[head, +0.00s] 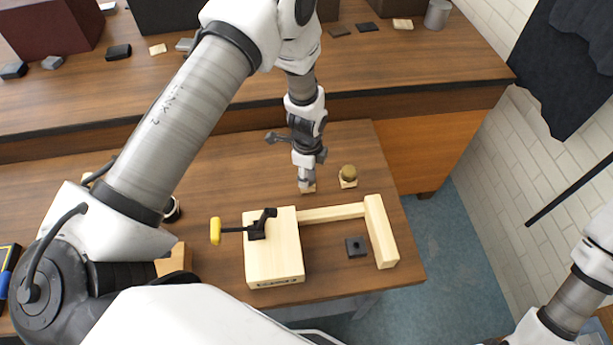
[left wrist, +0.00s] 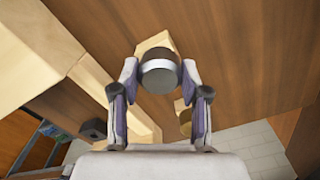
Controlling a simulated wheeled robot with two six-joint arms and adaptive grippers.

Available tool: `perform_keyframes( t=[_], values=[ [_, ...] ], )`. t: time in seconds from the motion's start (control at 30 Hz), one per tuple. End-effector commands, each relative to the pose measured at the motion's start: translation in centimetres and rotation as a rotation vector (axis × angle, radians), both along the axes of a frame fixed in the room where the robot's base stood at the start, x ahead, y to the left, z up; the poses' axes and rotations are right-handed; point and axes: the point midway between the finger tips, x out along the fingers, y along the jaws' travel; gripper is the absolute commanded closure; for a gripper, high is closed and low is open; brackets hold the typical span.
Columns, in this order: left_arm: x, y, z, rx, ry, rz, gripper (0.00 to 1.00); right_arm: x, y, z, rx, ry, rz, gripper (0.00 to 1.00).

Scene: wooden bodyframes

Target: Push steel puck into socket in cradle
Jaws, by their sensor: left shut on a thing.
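My left gripper (head: 306,187) points down behind the wooden cradle. In the left wrist view (left wrist: 160,78) its fingers are shut on the round steel puck (left wrist: 160,75), which has a grey face and dark side. A small pale wooden block (head: 309,189) shows under the gripper; whether the puck still touches it is unclear. The pale wooden cradle (head: 275,268) has a thick block, a rail and an end bar (head: 380,230). A dark square piece with a hole (head: 356,247), apparently the socket, sits between block and bar. My right gripper is out of view.
A black clamp with a yellow handle (head: 215,231) sits on the cradle block. A brass-coloured puck (head: 348,172) rests on a small block right of my left gripper. A higher bench (head: 400,75) behind holds boxes and small blocks. The table's right edge is close to the cradle.

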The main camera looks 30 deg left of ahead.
Motion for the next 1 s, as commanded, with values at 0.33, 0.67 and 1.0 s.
perform_keyframes(
  t=[0.33, 0.67, 1.0],
  values=[
    [0.0, 0.0, 0.7, 0.0, -0.001, 0.0, 0.97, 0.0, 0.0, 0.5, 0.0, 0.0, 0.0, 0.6],
    [0.0, 0.0, 1.9, 0.0, -0.001, 0.0, 0.97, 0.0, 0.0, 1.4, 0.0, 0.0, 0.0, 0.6],
    [0.0, 0.0, 3.7, 0.0, -0.001, 0.0, 0.97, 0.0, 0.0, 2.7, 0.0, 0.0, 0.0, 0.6]
  ],
)
